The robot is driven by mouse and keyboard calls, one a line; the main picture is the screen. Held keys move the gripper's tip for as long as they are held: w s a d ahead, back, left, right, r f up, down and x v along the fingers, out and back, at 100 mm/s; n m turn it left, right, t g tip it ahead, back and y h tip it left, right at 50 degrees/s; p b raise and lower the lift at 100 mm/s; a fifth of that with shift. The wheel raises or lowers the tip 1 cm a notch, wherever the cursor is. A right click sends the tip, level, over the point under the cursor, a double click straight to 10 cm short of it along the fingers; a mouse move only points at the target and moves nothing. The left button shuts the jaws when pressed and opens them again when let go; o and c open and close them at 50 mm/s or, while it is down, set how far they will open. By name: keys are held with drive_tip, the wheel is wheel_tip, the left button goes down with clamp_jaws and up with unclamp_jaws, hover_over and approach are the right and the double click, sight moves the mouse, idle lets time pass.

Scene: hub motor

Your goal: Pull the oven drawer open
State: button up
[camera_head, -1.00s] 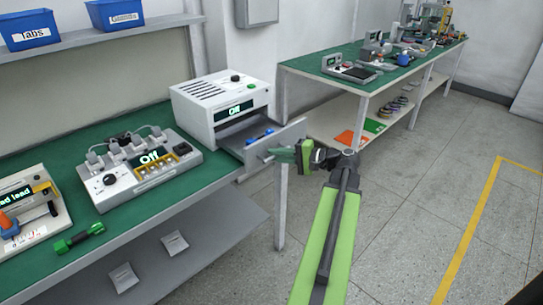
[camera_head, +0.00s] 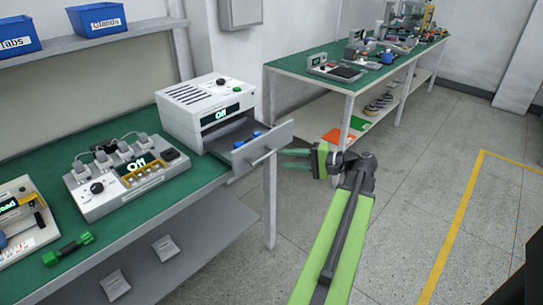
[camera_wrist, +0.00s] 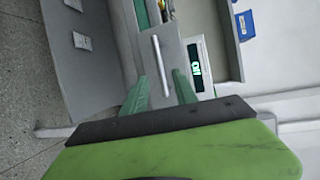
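The drawer's bar handle (camera_head: 263,158) shows in the wrist view too (camera_wrist: 157,55). My gripper (camera_head: 286,158) is just right of the handle in the head view, with a small gap. In the wrist view, the green fingers (camera_wrist: 160,76) are spread apart, empty, with the handle in line between them.
A multi-socket device (camera_head: 125,170) reading "Off" and a green-ended tool (camera_head: 68,249) are on the left bench (camera_head: 115,235). A second bench (camera_head: 300,68) stands behind. Open floor (camera_head: 410,210) lies to the right.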

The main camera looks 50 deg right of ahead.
drive_tip(key=p+v, duration=0.1)
drive_tip(key=v, duration=0.7)
